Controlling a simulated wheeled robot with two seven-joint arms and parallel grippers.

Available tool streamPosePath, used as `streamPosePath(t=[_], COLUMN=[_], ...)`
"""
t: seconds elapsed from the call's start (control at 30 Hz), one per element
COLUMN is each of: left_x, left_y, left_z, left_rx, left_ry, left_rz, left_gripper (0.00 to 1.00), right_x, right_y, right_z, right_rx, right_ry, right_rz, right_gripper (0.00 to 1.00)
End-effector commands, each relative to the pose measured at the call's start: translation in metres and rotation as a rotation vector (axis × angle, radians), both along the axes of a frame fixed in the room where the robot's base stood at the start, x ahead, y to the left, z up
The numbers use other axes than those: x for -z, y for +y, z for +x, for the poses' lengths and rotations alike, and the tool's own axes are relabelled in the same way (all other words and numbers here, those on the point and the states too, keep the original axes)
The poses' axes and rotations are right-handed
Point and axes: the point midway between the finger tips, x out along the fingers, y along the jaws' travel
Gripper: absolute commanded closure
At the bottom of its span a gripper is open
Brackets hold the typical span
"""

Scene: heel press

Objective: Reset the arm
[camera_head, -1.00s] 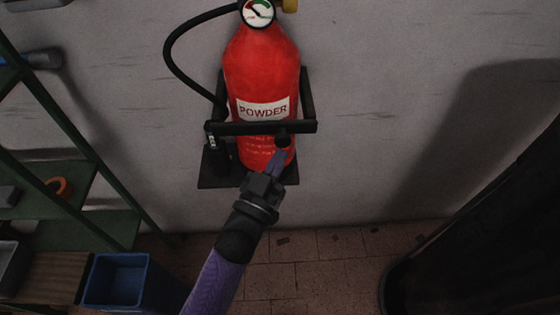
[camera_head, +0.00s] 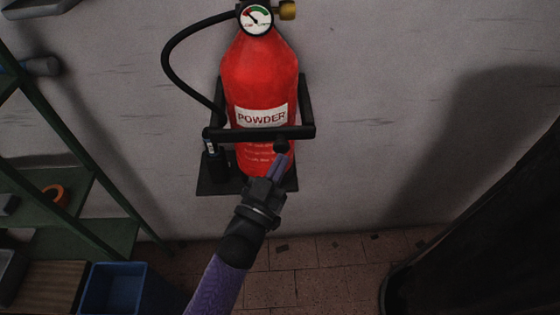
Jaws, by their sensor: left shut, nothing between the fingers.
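A red fire extinguisher (camera_head: 262,75) with a "POWDER" label stands upright in a black wall bracket (camera_head: 229,134). I cannot tell whether the fingertips touch the knob. My right gripper is out of view.
A green shelf rack (camera_head: 88,198) with an orange ring (camera_head: 54,196) stands at the left. A blue bin (camera_head: 114,288) is on the floor at lower left. A large dark object (camera_head: 490,235) fills the lower right. The tiled floor (camera_head: 320,265) between is clear.

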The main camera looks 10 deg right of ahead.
Motion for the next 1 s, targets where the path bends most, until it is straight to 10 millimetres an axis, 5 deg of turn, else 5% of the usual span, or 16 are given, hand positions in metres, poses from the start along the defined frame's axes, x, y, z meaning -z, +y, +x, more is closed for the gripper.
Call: streamPosePath(t=[0.3, 0.6, 0.67, 0.77, 0.9, 1.0], left_x=[0.02, 0.034, 0.06, 0.141, 0.26, 0.316], left_y=[0.041, 0.053, 0.061, 0.088, 0.144, 0.182], left_z=[-0.061, -0.076, -0.077, -0.095, -0.172, -0.25], left_rx=[-0.001, -0.012, -0.041, -0.123, -0.228, -0.267], left_ry=[0.006, 0.031, 0.116, 0.387, 0.852, 1.164], left_rz=[0.005, 0.017, 0.056, 0.188, 0.412, 0.553], left_gripper=[1.0, 1.0, 1.0, 1.0, 1.0, 1.0], right_x=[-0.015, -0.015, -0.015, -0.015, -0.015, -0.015], right_y=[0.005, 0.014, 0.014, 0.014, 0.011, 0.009], right_z=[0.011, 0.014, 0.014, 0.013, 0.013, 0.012], right_rx=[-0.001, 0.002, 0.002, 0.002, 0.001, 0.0], right_ry=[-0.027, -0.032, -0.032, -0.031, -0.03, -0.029], right_rz=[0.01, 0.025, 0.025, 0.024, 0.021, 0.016], right_gripper=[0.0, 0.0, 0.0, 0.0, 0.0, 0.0])
